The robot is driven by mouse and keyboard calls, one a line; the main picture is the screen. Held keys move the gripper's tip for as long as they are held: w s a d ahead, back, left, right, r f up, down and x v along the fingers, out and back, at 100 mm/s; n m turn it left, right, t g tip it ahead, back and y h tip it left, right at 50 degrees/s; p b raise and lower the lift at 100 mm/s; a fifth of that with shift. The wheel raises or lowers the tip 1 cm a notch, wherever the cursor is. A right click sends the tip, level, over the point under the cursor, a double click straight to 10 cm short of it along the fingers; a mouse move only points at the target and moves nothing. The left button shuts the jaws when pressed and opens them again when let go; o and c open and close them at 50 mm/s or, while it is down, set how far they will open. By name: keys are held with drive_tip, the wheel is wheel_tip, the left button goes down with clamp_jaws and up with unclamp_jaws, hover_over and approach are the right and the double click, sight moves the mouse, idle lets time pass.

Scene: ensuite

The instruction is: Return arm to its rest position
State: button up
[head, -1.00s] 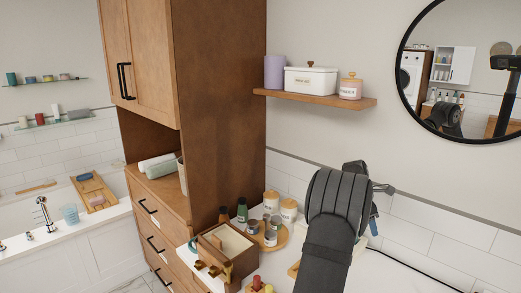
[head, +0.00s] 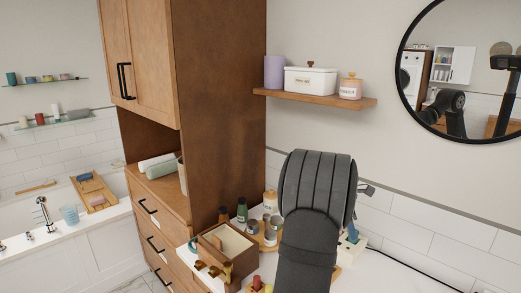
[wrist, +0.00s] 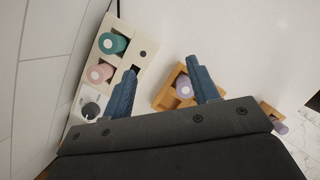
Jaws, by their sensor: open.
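My gripper (wrist: 160,92) shows in the wrist view as two blue fingers spread apart, with nothing between them. It is open and above the white counter. In the head view my black arm rises in front of the counter and hides most of the gripper; only a small part shows at the arm's right edge, by the tiled wall.
A cream holder (wrist: 85,105) with teal and pink rolls stands left of the fingers. A wooden tray (wrist: 163,98) with a purple item lies beyond them. A wooden box (head: 226,249) and several bottles stand left of my arm. A shelf (head: 315,98) is above.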

drive_tip(key=s+a+f, duration=0.2)
drive_tip(key=s+a, duration=0.1)
drive_tip(key=a, duration=1.2)
drive_tip(key=f, duration=0.9)
drive_tip(key=shift+w+d+f, duration=0.2)
drive_tip(key=shift+d+f, duration=0.1)
drive_tip(key=shift+d, duration=0.05)
idle(0.7)
